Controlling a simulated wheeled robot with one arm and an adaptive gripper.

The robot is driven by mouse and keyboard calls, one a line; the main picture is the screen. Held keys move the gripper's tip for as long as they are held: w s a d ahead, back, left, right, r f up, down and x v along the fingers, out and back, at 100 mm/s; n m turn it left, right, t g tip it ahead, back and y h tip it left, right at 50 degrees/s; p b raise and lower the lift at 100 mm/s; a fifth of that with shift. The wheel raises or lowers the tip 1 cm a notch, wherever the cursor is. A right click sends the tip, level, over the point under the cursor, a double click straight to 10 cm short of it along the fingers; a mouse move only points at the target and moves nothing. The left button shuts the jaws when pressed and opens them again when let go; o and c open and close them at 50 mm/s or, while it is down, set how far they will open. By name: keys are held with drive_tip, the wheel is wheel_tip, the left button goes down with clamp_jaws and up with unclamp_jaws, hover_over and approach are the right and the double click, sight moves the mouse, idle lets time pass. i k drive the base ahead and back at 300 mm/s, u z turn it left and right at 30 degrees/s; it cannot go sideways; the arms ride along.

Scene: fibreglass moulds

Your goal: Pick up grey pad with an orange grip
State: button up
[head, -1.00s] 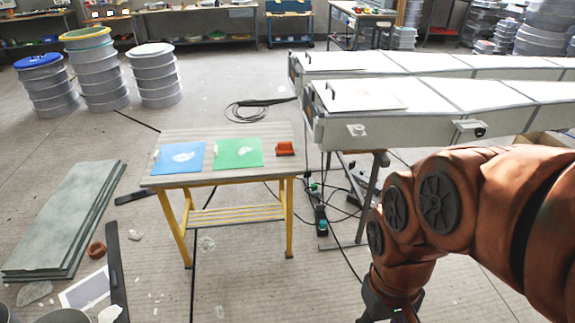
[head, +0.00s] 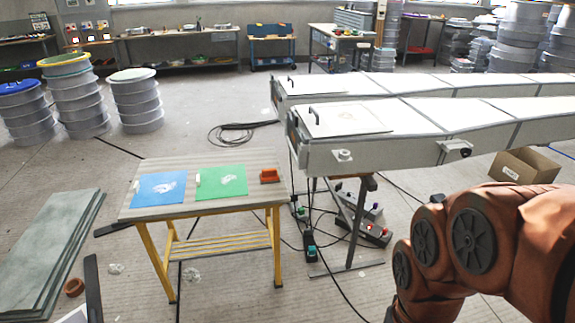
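A small orange piece (head: 269,175) lies at the right end of the yellow-legged work table (head: 160,208). It looks like the orange grip; a grey pad under it cannot be made out at this size. Beside it on the table are a green sheet (head: 230,187) and a blue sheet (head: 150,194), each with a pale patch, and a small white item (head: 198,180) at the green sheet's left edge. My orange-brown arm reaches in from the lower right, well apart from the table. My gripper is cut off below the frame.
Long white moulds (head: 365,152) on stands fill the right side. Cables and small devices (head: 310,252) lie on the floor between them and the table. Stacked grey-green boards (head: 45,250) lie at left. An open cardboard box (head: 522,166) is at right. The floor in front is mostly clear.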

sight(268, 176)
drive_tip(key=u, duration=0.15)
drive_tip(key=i, duration=0.9)
drive_tip(key=u, duration=0.95)
drive_tip(key=i, duration=0.5)
drive_tip(key=u, duration=0.45)
